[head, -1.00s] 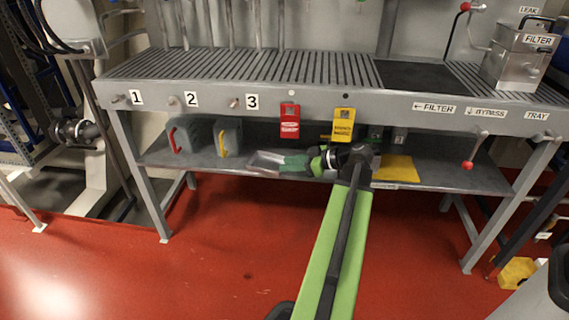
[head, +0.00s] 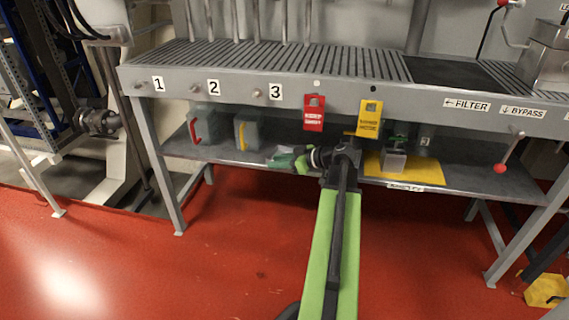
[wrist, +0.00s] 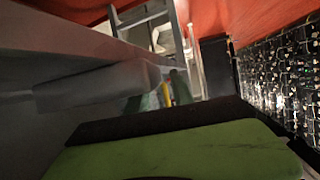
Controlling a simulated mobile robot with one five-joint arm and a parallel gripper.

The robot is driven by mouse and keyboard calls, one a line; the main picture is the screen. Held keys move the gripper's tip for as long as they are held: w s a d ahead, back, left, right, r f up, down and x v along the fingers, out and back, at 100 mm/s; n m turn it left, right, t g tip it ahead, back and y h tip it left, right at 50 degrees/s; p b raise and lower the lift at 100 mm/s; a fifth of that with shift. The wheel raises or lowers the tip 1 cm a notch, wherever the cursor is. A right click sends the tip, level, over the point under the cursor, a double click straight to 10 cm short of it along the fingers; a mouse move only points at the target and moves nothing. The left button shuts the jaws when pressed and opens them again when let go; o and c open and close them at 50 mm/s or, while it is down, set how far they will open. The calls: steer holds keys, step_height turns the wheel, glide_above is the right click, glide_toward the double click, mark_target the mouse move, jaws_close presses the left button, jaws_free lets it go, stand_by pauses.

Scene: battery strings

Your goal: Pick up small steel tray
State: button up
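My gripper (head: 303,161) is at the lower shelf of the bench, pointing left, beside a teal flat piece (head: 281,160). No small steel tray shows clearly in the head view; a pale flat shape lies just left of the teal piece, and my gripper and arm cover part of this area. In the wrist view a blurred grey bar-like shape (wrist: 95,88) lies close above a green finger with a dark pad (wrist: 165,140). I cannot tell whether it is the tray. The finger gap is not clear.
Two grey cases, one with a red handle (head: 195,129) and one with a yellow handle (head: 246,133), stand left on the shelf (head: 460,180). A grey block (head: 392,161) sits on a yellow mat (head: 425,172) at right. Red and yellow tags (head: 370,118) hang above my gripper.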

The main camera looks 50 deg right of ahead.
steer(key=shift+c, duration=0.2)
jaws_close()
stand_by(1.3)
